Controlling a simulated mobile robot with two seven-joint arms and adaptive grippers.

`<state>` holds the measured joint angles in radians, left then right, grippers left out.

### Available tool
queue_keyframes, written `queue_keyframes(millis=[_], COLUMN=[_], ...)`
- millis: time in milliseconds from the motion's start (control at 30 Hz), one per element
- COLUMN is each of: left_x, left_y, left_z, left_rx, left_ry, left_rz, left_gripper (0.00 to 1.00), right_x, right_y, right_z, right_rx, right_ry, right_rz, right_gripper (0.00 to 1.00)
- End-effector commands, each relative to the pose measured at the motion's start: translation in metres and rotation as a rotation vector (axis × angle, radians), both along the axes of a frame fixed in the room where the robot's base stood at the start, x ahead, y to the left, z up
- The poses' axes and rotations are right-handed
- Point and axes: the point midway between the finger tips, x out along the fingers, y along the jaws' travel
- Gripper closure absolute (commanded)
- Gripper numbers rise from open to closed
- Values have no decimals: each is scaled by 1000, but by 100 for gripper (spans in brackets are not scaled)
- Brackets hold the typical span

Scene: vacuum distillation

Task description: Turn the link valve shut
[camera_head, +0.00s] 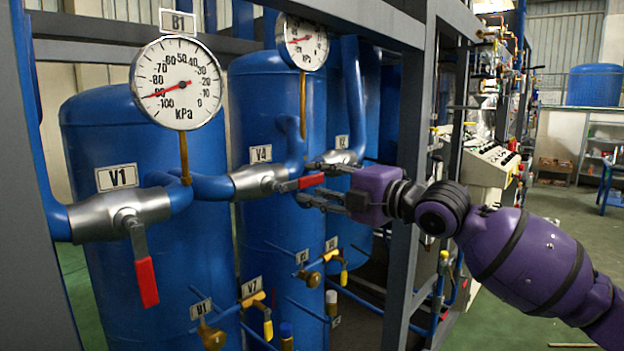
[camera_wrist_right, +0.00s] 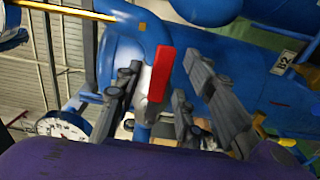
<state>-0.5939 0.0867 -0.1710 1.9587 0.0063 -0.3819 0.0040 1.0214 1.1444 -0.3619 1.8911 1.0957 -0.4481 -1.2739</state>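The valve labelled V4 (camera_head: 258,181) sits on the blue pipe between the tanks. Its red lever (camera_head: 311,181) points right, roughly along the pipe. In the right wrist view the red lever (camera_wrist_right: 160,75) shows between my spread fingers. My right gripper (camera_head: 312,183) is open at the lever's free end, one finger above it and one below. I cannot tell whether either finger touches it. The valve labelled V1 (camera_head: 122,214) is at the left, its red lever (camera_head: 147,282) hanging down across its pipe. No label reads "link". My left gripper is out of view.
Pressure gauge B1 (camera_head: 178,83) stands above the pipe, its needle near -90; a second gauge (camera_head: 302,43) is behind. Blue tanks (camera_head: 150,255) back the valves. A grey frame post (camera_head: 412,180) stands close to my right wrist. Small yellow-handled valves (camera_head: 267,325) sit below.

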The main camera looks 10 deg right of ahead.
Motion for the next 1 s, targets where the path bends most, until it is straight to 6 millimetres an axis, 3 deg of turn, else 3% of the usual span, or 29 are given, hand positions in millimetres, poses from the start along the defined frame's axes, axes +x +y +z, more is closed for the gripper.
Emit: queue_keyframes(millis=[200,500,767,1000], left_x=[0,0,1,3], left_y=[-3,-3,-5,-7], left_z=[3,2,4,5], left_rx=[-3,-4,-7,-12], left_ry=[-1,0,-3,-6], left_rz=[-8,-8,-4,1], left_gripper=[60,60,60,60], right_x=[16,18,18,18], right_y=[12,13,13,13], right_z=[1,-1,-1,0], right_rx=[3,0,2,1], right_ry=[0,1,1,1], right_rz=[0,-1,-1,-1], right_gripper=[64,64,98,100])
